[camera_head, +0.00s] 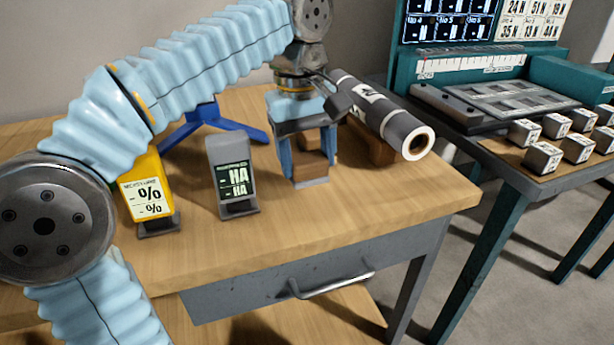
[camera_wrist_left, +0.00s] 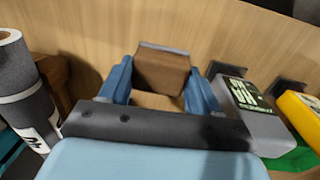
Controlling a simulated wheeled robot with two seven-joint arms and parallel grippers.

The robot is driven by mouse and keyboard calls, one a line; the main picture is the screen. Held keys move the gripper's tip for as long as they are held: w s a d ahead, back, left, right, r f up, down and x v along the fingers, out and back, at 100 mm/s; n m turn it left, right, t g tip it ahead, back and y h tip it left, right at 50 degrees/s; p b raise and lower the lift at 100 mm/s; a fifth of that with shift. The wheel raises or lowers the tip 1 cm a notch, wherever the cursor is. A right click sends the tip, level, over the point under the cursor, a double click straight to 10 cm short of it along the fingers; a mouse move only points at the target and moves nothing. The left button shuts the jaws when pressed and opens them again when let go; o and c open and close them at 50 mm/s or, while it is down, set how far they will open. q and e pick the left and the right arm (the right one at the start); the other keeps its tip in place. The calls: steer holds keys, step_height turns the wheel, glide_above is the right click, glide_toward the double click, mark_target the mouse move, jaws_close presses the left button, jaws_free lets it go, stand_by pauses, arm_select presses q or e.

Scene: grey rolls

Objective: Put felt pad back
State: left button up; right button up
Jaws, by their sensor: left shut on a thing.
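The felt pad (camera_head: 309,170) appears to be a brown block with a thin grey layer along one side. My left gripper (camera_head: 307,158) points down over the wooden table and is shut on the pad between its blue fingers. In the left wrist view the pad (camera_wrist_left: 162,72) sits between the fingertips, its grey edge on the far side. I cannot tell whether the pad touches the table. My right gripper is not in view.
A grey labelled roll (camera_head: 385,116) lies on a wooden support (camera_head: 372,149) right of my gripper. A grey HA device (camera_head: 231,172) and a yellow % device (camera_head: 146,192) stand to the left. A blue stand (camera_head: 212,122) is behind. A teal bench (camera_head: 488,150) with several blocks stands right.

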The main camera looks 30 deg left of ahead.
mark_target(307, 176)
arm_select(q)
steer(key=f, duration=0.1)
steer(key=w+f, duration=0.1)
steer(key=a+f+b, duration=0.1)
steer(key=f, duration=0.1)
steer(key=shift+w, duration=0.15)
steer(key=shift+d+f, duration=0.1)
steer(key=shift+f, duration=0.35)
steer(key=o, duration=1)
steer(key=shift+f, duration=0.15)
steer(key=shift+o, duration=0.2)
steer(key=r+p, duration=0.1)
steer(key=r, duration=0.3)
steer(key=r+p, duration=0.1)
steer(key=r, duration=0.3)
steer(key=r+p, duration=0.1)
steer(key=r, duration=0.3)
steer(key=shift+s+a+r+p, duration=0.15)
steer(key=shift+s+a+p, duration=0.15)
steer(key=shift+s+p, duration=0.05)
